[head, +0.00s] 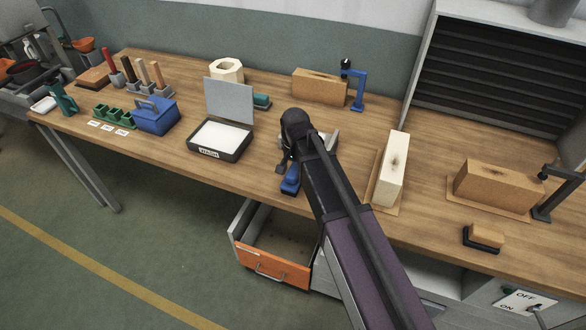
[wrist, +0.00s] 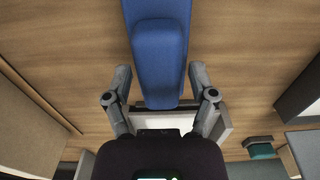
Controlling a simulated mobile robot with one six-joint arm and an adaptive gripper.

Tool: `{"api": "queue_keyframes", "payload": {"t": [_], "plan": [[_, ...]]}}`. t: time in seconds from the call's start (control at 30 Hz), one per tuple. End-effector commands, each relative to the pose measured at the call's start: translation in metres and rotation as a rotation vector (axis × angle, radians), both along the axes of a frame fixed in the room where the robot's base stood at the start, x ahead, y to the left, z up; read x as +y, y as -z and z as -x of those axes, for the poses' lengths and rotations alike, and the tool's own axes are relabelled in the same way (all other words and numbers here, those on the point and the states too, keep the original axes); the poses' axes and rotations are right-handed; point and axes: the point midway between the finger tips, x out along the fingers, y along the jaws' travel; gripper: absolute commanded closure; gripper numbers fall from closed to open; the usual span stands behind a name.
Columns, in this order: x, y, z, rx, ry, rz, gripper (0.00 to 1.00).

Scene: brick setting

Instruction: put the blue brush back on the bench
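The blue brush (head: 291,180) lies on the wooden bench (head: 250,172) near its front edge, above the open drawer. It also shows large in the wrist view (wrist: 160,50), at top centre. My gripper (head: 285,164) is just over the brush, partly hidden by my own arm. In the wrist view my gripper (wrist: 160,82) has its two fingers apart, one on each side of the brush end, with a narrow gap visible on both sides. Whether the fingertips reach down beside the brush or stay above it is hard to tell.
The drawer (head: 272,270) with an orange front stands open below. A WASH tray (head: 218,154) with a raised grey lid is left of my gripper. A pale tray (head: 331,139) is partly behind my arm. A white block (head: 391,170) stands to the right.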

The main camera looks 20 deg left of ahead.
Motion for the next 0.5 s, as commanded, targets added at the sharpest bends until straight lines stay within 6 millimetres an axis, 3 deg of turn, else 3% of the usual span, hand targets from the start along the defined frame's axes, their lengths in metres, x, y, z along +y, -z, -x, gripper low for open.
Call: {"api": "queue_keyframes", "payload": {"t": [0.5], "plan": [[0.0000,-0.0021,0.0000,0.000,0.000,0.000,0.15]]}}
